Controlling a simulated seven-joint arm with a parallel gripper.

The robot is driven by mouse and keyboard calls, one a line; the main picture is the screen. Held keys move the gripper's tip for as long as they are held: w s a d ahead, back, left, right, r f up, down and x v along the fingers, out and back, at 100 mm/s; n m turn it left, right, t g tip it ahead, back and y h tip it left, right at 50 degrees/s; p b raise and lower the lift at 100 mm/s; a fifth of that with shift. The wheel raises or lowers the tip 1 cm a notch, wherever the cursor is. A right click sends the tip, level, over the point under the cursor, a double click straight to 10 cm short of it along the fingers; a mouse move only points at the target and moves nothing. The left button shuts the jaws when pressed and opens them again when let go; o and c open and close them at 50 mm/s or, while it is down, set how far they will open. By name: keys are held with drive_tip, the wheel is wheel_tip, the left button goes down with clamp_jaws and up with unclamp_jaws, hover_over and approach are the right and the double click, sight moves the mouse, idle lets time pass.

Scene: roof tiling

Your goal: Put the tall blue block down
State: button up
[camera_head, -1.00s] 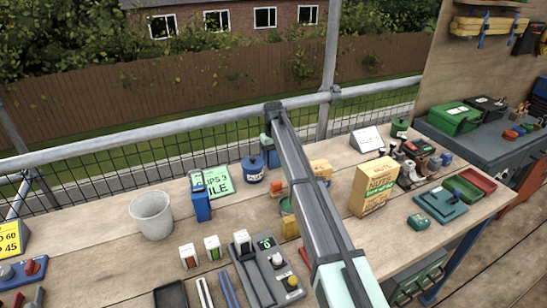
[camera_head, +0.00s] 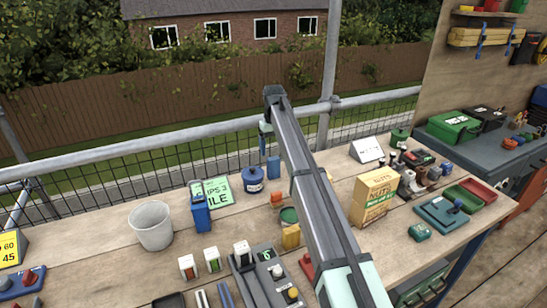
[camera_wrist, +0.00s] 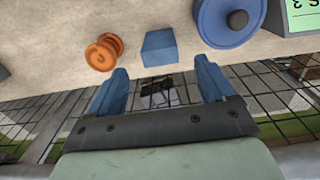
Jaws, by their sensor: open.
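The tall blue block (camera_head: 273,167) stands upright on the wooden bench near its far edge, just right of a blue round canister. In the wrist view its end face (camera_wrist: 160,47) shows beyond and between my two blue fingers, apart from them. My gripper (camera_wrist: 162,72) is open and empty. In the head view my gripper (camera_head: 265,134) hangs above and slightly left of the block, partly hidden by my arm.
The blue canister (camera_head: 253,179) and an orange spool (camera_wrist: 104,52) stand close to the block. Another blue object (camera_head: 200,214), a white bucket (camera_head: 151,226) and a yellow nuts box (camera_head: 375,197) stand on the bench. A railing (camera_head: 150,150) runs behind.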

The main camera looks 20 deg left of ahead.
drive_tip(key=shift+r, duration=1.25)
drive_tip(key=shift+d, duration=0.1)
